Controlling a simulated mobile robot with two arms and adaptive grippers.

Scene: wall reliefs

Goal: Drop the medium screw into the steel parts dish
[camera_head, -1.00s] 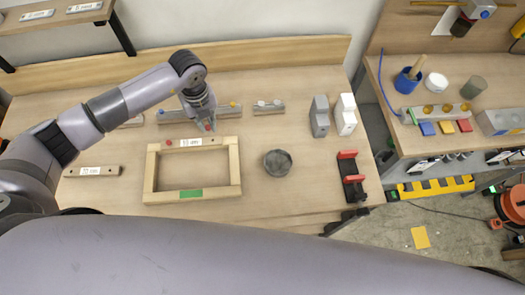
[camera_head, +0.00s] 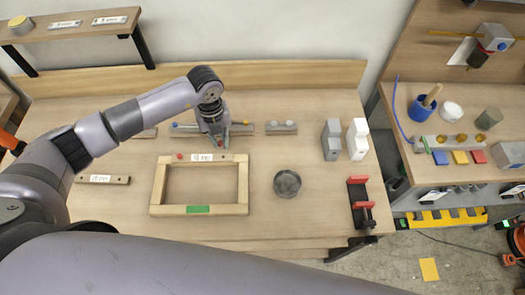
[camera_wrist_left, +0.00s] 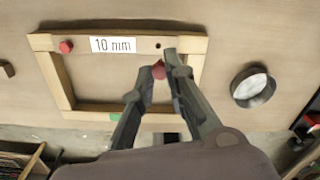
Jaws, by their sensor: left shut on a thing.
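My left gripper (camera_head: 219,143) is shut on a small red-headed screw, the medium screw (camera_wrist_left: 158,70), which shows between the fingertips in the left wrist view. The fingertips are over the label rail of the wooden frame (camera_head: 243,188), close to an open dark hole (camera_wrist_left: 158,46) right of the "10 mm" label. How high the screw is above the rail I cannot tell. The round grey steel parts dish (camera_head: 287,184) stands on the bench right of the frame, apart from the gripper; it also shows in the left wrist view (camera_wrist_left: 253,87). My right gripper is out of view.
Another red screw head (camera_wrist_left: 66,47) sits in the rail left of the label. Grey blocks with knobs (camera_head: 281,128) lie behind the frame. Two upright blocks (camera_head: 357,139) and a red-and-black holder (camera_head: 360,204) stand right of the dish. The bench between frame and dish is clear.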

